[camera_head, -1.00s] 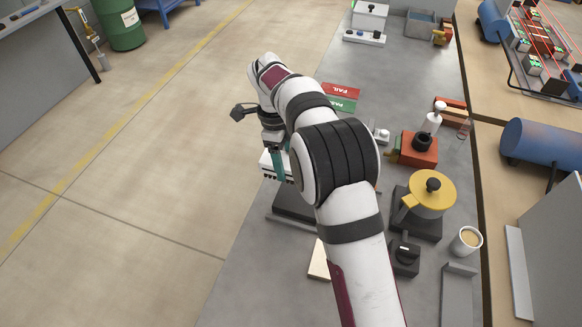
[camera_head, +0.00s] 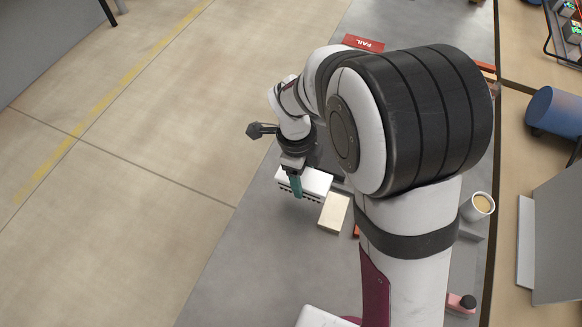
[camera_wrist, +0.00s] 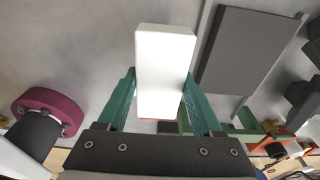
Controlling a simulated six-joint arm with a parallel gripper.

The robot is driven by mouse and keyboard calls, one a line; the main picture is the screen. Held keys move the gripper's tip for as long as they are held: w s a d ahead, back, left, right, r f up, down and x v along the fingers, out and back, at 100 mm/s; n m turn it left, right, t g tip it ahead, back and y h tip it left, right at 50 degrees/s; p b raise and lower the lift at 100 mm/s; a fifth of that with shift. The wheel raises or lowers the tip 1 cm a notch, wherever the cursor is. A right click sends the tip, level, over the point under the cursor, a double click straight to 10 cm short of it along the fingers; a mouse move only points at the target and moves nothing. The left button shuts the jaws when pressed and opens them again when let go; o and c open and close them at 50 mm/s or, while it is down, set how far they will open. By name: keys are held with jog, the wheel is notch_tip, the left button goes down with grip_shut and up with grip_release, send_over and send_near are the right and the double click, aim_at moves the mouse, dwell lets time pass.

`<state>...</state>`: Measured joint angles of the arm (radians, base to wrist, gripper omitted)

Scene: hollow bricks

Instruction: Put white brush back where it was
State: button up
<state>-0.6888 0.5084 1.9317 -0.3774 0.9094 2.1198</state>
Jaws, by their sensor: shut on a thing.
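The white brush (camera_head: 317,181) is a white block with dark bristles along its lower edge. My gripper (camera_head: 295,186) is shut on it, with teal fingers on its two sides. In the wrist view the brush's plain white face (camera_wrist: 165,72) shows between the fingers of my gripper (camera_wrist: 160,78). In the head view the brush appears over the left part of the grey bench, close to a pale beige block (camera_head: 334,213). I cannot tell whether the brush touches the bench. My arm hides much of the bench behind it.
A dark flat plate (camera_wrist: 247,55) lies beside the brush in the wrist view. A mug (camera_head: 478,206) stands at the right, and a red FAIL sign (camera_head: 363,43) lies at the back. The bench front left of my arm (camera_head: 265,265) is clear.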

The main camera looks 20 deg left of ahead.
aim_at(287, 179)
jog(key=a, duration=0.1)
jog(key=a+f, duration=0.2)
jog(key=shift+s+a+f, duration=0.1)
jog(key=shift+s+a, duration=0.1)
jog(key=shift+s, duration=0.1)
jog(key=shift+a+f, duration=0.15)
jog(key=shift+f, duration=0.9)
jog(key=shift+a+f, duration=0.1)
jog(key=shift+f, duration=0.95)
jog(key=shift+f, duration=0.15)
jog(key=o, duration=1.2)
